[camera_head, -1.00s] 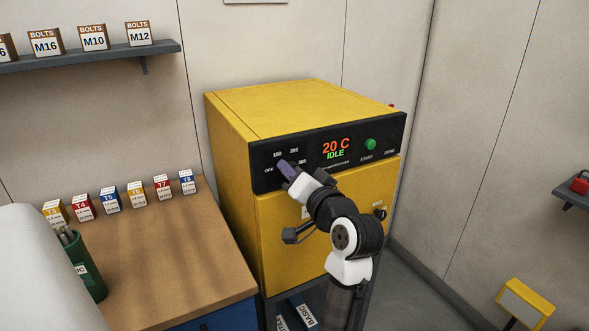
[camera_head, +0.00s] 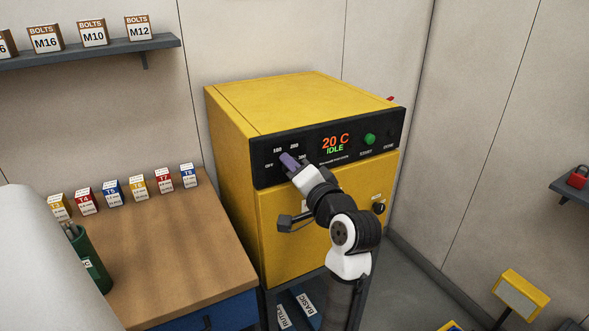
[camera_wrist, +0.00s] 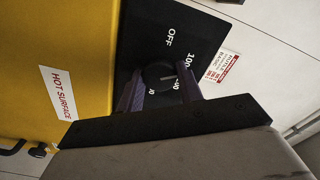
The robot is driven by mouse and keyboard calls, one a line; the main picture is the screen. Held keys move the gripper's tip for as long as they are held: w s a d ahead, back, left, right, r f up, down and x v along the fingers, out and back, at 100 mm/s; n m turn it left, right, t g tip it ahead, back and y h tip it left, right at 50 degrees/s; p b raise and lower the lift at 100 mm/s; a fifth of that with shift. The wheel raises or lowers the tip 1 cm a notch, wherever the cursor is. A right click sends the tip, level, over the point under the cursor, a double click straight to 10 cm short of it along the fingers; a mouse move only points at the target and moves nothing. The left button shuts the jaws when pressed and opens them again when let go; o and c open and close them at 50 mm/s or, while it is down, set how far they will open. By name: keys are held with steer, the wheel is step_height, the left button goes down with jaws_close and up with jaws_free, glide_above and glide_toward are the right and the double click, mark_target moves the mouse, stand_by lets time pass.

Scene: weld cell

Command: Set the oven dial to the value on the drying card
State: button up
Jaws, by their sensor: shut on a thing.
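The oven's round black dial (camera_wrist: 157,78) sits on the black control panel (camera_head: 312,146). In the wrist view my gripper (camera_wrist: 160,88) is shut on it, a finger at each side. A light pointer mark on the dial points right in the picture, between 100 and a partly covered number. OFF and 100 are legible; the other numbers are partly hidden. In the head view my gripper (camera_head: 289,161) covers the dial. The oven (camera_head: 300,108) display reads 20 C IDLE. A red-bordered white card (camera_wrist: 221,68) naming BASIC shows beside the panel in the wrist view; its values are too small to read.
A green START button (camera_head: 370,139) is right of the display. A HOT SURFACE label (camera_wrist: 57,92) is on the yellow oven. A wooden bench (camera_head: 175,240) with several small boxes and a green holder (camera_head: 92,270) stands left. Packs lie below the oven.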

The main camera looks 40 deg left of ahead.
steer(key=o, duration=1)
steer(key=b+v, duration=0.4)
steer(key=v, duration=1)
steer(key=shift+a, duration=0.1)
